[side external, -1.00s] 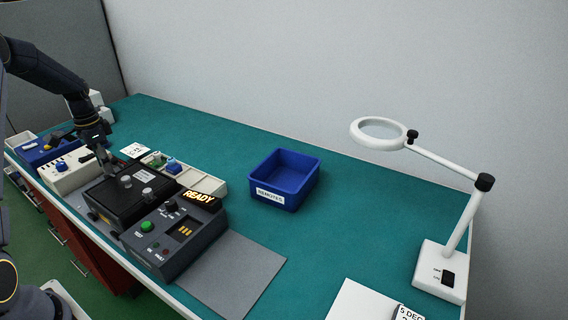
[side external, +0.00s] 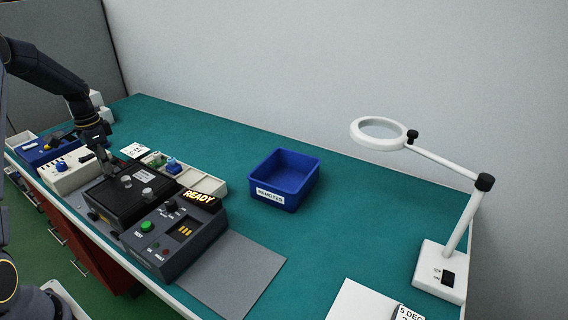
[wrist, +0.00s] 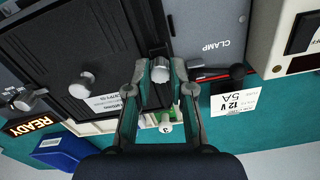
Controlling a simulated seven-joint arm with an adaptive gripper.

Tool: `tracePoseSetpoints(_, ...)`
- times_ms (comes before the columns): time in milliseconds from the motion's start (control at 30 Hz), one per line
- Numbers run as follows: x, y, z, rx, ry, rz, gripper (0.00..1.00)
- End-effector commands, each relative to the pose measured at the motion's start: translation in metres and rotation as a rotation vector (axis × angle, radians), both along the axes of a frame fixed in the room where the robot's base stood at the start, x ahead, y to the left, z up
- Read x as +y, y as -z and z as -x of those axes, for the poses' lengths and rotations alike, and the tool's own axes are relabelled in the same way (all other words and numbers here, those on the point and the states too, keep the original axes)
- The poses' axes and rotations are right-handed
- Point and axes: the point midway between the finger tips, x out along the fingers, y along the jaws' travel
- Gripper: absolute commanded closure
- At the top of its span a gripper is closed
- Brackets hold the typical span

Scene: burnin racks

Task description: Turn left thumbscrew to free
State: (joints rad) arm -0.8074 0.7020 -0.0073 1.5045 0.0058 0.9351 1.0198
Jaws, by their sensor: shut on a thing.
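The black box (side external: 115,203) carries silver thumbscrews on its lid. My gripper (wrist: 160,78) is shut on the left thumbscrew (wrist: 160,68), which shows between the fingertips in the wrist view. In the side view my gripper (side external: 109,171) reaches down to the far left part of the box and hides that thumbscrew.
A grey panel marked CLAMP (wrist: 215,25) and a black lever (wrist: 225,76) lie close to the fingers. A dark unit with a lit READY display (side external: 199,198) stands right of the box. A tray (side external: 209,185) is behind. The blue bin (side external: 287,180) stands on open mat.

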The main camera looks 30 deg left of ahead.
Motion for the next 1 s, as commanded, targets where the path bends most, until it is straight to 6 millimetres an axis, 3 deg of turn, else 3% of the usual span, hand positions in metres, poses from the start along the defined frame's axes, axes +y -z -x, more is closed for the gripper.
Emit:
tracePoseSetpoints(367,0.0001,-0.0004,-0.0001,0.001,-0.142,-0.001,1.00)
tracePoseSetpoints(1000,0.0001,-0.0006,-0.0002,0.000,-0.733,-0.001,1.00)
